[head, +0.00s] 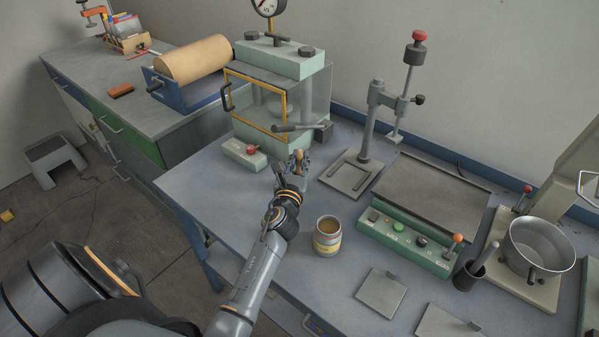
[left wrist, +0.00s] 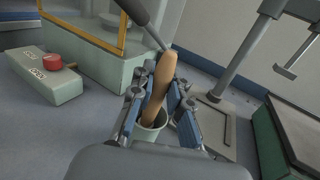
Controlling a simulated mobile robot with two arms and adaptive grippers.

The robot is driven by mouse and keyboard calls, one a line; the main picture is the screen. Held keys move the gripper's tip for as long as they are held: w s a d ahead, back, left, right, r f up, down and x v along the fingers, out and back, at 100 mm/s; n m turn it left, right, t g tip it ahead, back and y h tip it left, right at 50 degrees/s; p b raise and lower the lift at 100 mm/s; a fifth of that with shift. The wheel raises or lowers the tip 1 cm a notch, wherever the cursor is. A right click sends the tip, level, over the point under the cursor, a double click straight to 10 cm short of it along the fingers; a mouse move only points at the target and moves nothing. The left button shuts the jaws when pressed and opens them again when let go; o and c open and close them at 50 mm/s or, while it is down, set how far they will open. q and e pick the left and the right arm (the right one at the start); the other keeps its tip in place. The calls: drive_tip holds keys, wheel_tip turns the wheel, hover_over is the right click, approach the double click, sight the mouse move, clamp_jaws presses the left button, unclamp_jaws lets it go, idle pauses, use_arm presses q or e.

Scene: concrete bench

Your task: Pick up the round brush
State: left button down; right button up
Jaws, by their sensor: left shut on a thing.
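The round brush shows as a tan wooden handle (left wrist: 158,88) in the left wrist view, tilted slightly with its top to the right. In the head view only a small bit of the handle (head: 298,156) shows above my gripper. My left gripper (head: 289,172) is shut on the handle, with one blue-padded finger on either side of it in the left wrist view (left wrist: 159,112). The handle's lower end goes down into a pale green cup (left wrist: 149,134). The brush's bristles are hidden. My right gripper is not in view.
A green press with a clear guard (head: 315,90) stands just behind my gripper, its grey lever (head: 295,127) close by. A control box with a red button (head: 246,154) is at left.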

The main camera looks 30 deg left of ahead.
use_arm(q)
wheel_tip(320, 180, up, 10)
drive_tip(key=p, duration=0.4)
idle(0.8)
